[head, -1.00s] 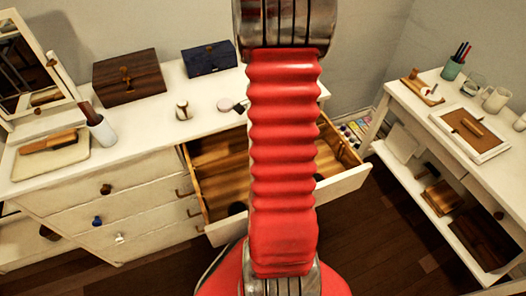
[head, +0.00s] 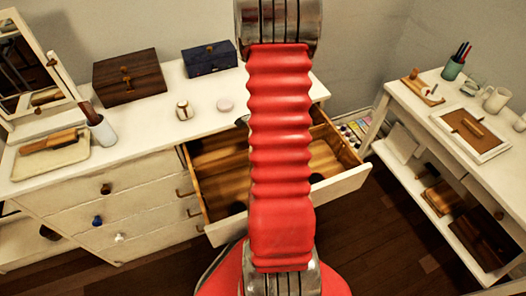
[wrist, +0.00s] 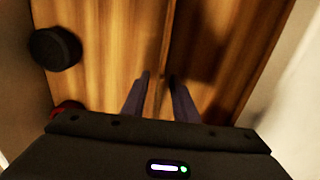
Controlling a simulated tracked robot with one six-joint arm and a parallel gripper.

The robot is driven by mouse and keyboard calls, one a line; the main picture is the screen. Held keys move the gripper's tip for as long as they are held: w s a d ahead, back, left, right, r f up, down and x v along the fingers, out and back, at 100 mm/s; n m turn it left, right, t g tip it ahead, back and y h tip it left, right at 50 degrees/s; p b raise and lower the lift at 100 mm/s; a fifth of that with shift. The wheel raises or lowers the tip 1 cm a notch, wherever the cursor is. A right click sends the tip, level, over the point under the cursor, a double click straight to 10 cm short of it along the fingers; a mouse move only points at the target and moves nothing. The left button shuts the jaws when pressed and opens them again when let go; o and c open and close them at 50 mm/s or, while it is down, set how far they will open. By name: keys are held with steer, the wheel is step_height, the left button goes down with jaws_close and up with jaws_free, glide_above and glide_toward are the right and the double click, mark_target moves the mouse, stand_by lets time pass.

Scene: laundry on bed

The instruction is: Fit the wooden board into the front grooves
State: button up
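The open drawer (head: 342,187) of the white dresser has a striped wooden inside. In the wrist view, a thin upright wooden board (wrist: 167,50) shows nearly edge-on inside it, with a dark shadow on its right. My gripper (wrist: 159,78) points down over the drawer. Its two dark fingers are apart, one on each side of the board's edge, with a gap visible between them. I cannot tell whether either finger touches the board. In the head view my red arm hides most of the gripper and the drawer's middle. I cannot make out the front grooves.
A black round thing (wrist: 55,48) and a small red thing (wrist: 66,107) lie left of my fingers. On the dresser top are a brown box (head: 128,77), a blue box (head: 209,60), a small jar (head: 184,109) and a pink disc (head: 225,104). A white shelf table (head: 430,190) stands right.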

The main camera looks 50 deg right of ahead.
steer(key=shift+f, duration=0.45)
jaws_close()
stand_by(0.3)
